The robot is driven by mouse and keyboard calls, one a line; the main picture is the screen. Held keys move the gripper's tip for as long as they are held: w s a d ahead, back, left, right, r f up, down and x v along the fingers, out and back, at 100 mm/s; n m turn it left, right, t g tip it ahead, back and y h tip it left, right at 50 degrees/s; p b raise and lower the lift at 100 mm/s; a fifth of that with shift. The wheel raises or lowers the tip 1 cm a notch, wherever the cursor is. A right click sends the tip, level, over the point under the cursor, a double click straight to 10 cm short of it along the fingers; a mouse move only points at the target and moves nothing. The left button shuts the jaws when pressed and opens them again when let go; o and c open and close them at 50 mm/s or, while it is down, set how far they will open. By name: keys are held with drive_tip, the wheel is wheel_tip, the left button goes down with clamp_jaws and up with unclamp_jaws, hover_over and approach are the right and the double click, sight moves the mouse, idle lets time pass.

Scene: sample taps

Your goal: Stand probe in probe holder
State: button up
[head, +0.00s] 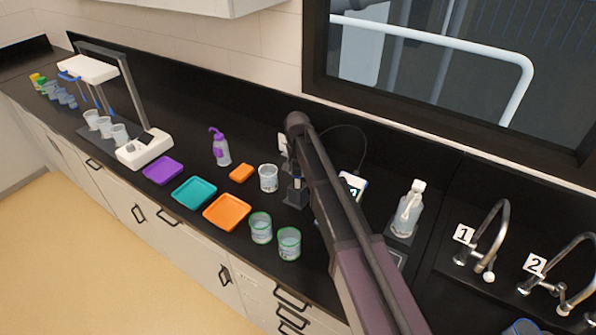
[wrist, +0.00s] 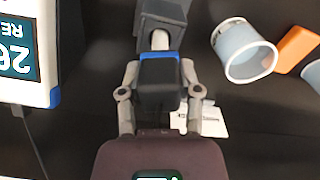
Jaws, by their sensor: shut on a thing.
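My gripper (wrist: 160,80) is shut on the probe (wrist: 160,72), a dark block with a blue band, one finger on each side. A pale shaft runs from the probe toward the dark grey probe holder (wrist: 164,12) at the top of the wrist view. I cannot tell whether the tip is inside the holder or above it. In the head view the gripper (head: 284,143) is behind and above the dark holder (head: 297,193), which stands on the black counter. My arm hides part of this area.
A meter (head: 352,186) stands just right of the holder; a clear beaker (head: 268,178) and orange block (head: 241,173) are left. Two green-rimmed beakers (head: 261,228) (head: 289,243) stand in front. Coloured trays (head: 227,213) lie farther left. A bottle (head: 408,210) and taps are right.

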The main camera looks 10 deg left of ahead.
drive_tip(key=shift+f, duration=0.4)
drive_tip(key=o, duration=1.2)
drive_tip(key=shift+c, duration=0.2)
drive_tip(key=shift+o, duration=1)
drive_tip(key=shift+r, duration=0.1)
drive_tip(key=shift+r+p, duration=3.3)
drive_tip(key=shift+r, duration=0.15)
